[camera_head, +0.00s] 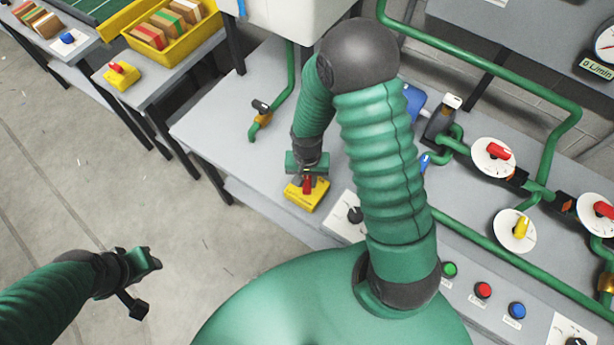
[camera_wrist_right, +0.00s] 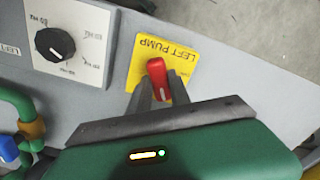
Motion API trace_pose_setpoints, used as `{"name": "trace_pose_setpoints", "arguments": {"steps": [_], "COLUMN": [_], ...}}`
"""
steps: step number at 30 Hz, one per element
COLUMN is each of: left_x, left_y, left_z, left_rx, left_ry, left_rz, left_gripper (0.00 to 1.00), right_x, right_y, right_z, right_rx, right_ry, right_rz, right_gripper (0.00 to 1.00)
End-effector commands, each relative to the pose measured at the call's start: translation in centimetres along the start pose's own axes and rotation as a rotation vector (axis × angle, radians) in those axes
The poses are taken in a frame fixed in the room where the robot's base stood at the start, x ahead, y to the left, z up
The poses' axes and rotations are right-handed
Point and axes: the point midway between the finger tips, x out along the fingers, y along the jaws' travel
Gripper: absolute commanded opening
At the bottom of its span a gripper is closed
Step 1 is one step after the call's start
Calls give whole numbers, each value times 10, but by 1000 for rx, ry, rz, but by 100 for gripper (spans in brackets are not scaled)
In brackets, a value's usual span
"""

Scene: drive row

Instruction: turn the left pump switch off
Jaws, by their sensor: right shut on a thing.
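The left pump switch is a red handle (camera_wrist_right: 156,70) on a yellow plate (camera_wrist_right: 188,58) lettered "LEFT PUMP", upside down in the wrist view. In the head view its yellow plate (camera_head: 304,200) sits at the front of the grey bench, below my right gripper (camera_head: 307,181). In the wrist view the two fingers of my right gripper (camera_wrist_right: 160,86) are on either side of the red handle and shut on it. The handle's lower end is partly between the fingers. My left gripper (camera_head: 140,283) hangs over the floor at the lower left, away from the bench; its jaw gap is unclear.
A black knob (camera_wrist_right: 55,44) on a white dial plate is beside the switch. Green pipes, dials and coloured push buttons (camera_head: 483,290) fill the bench's right side. Another red switch on a yellow box (camera_head: 122,77) is on a table at left. The floor at left is clear.

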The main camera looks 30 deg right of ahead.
Motion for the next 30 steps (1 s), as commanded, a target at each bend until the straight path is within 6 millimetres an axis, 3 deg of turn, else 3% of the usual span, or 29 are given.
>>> {"name": "trace_pose_setpoints", "arguments": {"steps": [30], "left_x": [-45], "left_y": [0], "left_z": [-11], "left_rx": [0], "left_ry": [0], "left_rz": [0], "left_gripper": [36], "right_x": [-3], "right_y": [-2], "right_z": [-2], "right_rx": [-900], "right_ry": [8], "right_rz": [-2], "right_gripper": [0]}}
